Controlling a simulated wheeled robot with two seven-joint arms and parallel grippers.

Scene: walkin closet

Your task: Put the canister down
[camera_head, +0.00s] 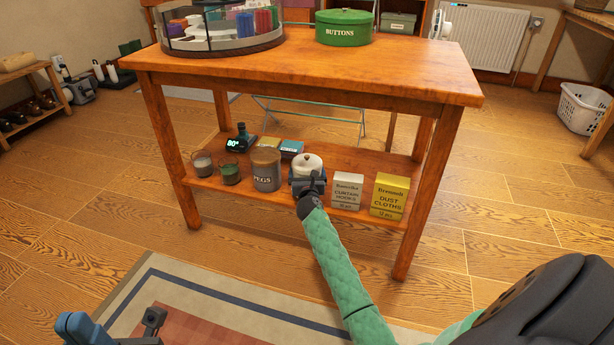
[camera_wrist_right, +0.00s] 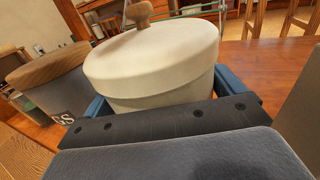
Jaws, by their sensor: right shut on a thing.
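The canister is cream-white with a lid and a wooden knob (camera_head: 308,163); it also shows large in the right wrist view (camera_wrist_right: 150,65). It is upright at the lower shelf (camera_head: 260,197) of the wooden table, between the grey PEGS jar (camera_head: 266,170) and the white curtain hooks box (camera_head: 347,190). My right gripper (camera_head: 308,183) is shut on the canister, with a blue finger on either side. The canister's base is hidden, so I cannot tell whether it touches the shelf. My left gripper (camera_head: 118,327) is low at the left, its fingers apart, with nothing visible between them.
A yellow dust cloths box (camera_head: 389,196) and a green jar (camera_head: 229,173) stand on the same shelf. The table top (camera_head: 400,75) above overhangs it and bears a green BUTTONS tin (camera_head: 344,27) and a round tray (camera_head: 225,46). Front table legs flank the shelf.

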